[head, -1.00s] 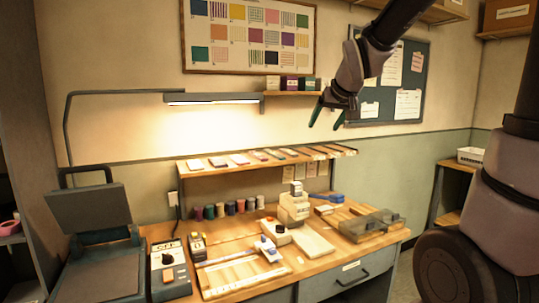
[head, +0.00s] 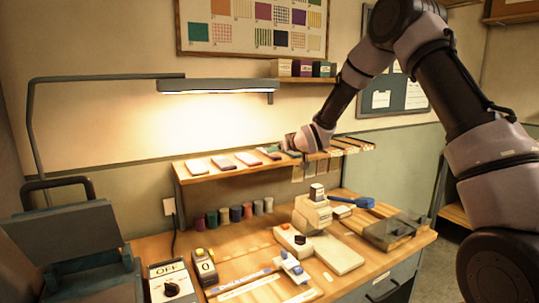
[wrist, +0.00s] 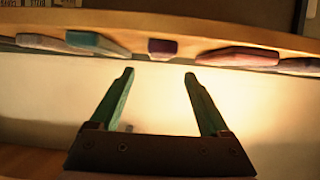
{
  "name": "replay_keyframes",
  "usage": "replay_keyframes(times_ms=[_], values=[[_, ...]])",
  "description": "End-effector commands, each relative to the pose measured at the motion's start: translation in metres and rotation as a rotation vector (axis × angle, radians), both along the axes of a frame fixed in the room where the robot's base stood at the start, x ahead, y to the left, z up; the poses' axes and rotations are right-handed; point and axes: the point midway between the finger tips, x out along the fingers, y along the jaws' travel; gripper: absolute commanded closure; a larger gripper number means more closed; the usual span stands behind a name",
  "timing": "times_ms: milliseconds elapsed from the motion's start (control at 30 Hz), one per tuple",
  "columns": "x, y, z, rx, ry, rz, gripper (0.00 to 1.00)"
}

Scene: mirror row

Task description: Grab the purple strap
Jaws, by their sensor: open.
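In the wrist view a short purple strap end (wrist: 162,47) shows at the edge of the shelf (wrist: 220,26), lined up between my two green fingers. My gripper (wrist: 159,75) is open and empty, its fingertips a little short of the strap and apart from it. A teal piece (wrist: 97,43) lies to one side of the strap and a red piece (wrist: 238,57) to the other. In the head view my gripper (head: 283,148) is at the middle of the lower shelf (head: 230,170); I cannot make out the purple strap there.
Several flat pieces lie along the shelf, close beside the strap. A lamp (head: 215,86) hangs above the shelf's left part. Small boxes (head: 302,68) stand on the upper shelf.

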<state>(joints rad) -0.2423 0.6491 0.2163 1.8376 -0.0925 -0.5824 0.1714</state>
Motion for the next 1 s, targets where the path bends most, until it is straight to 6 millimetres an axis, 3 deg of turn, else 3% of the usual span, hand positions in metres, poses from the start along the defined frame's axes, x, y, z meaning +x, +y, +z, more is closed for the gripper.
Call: replay_keyframes(times_ms=[600,867,900,1000], values=[[0.056,0.038,-0.027,-0.002,0.000,-0.001,0.20],[0.060,0.039,-0.028,-0.003,0.001,-0.001,0.20],[0.059,0.039,-0.028,-0.001,0.000,-0.002,0.24],[0.059,0.039,-0.028,-0.001,0.000,-0.002,0.62]])
